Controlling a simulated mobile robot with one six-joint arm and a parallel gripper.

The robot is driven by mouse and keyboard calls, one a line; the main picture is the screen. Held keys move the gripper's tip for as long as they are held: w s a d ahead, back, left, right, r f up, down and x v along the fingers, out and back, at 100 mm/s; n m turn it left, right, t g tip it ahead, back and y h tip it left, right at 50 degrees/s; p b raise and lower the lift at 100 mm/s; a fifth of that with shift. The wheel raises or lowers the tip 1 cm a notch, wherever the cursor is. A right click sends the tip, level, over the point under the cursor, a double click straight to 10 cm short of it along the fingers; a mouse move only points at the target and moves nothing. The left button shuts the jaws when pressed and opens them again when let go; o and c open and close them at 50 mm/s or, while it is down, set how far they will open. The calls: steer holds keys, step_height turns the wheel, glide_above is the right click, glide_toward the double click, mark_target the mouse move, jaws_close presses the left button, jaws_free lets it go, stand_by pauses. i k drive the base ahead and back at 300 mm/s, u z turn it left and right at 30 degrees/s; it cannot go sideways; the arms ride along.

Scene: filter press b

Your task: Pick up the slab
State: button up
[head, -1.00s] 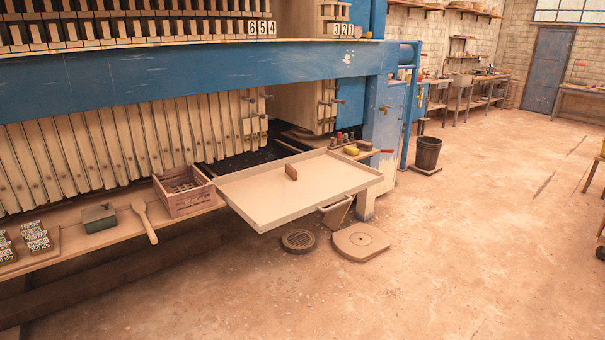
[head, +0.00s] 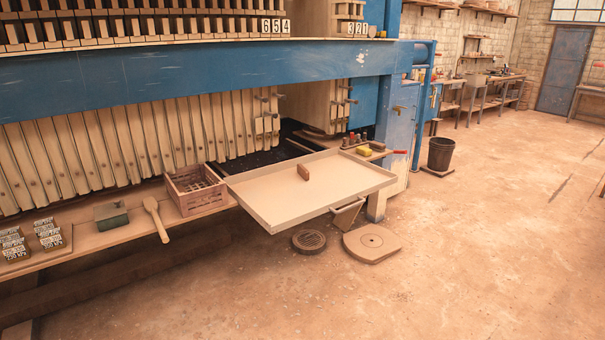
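A small brown slab (head: 303,172) stands upright on its edge on a wide, shallow, pale tray (head: 268,216). The tray juts out from the front of the blue press. My gripper is not in view.
A slatted wooden crate (head: 199,204) stands at the tray's left, beside a wooden paddle (head: 155,217) and a green box (head: 111,215) on the shelf. A yellow block (head: 364,150) lies behind the tray. A floor drain (head: 309,241) and a flat lid (head: 372,243) lie below. Floor at right is clear.

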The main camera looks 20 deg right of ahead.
mark_target(301, 171)
steer(key=u, duration=0.1)
steer(key=i, duration=1)
steer(key=u, duration=0.25)
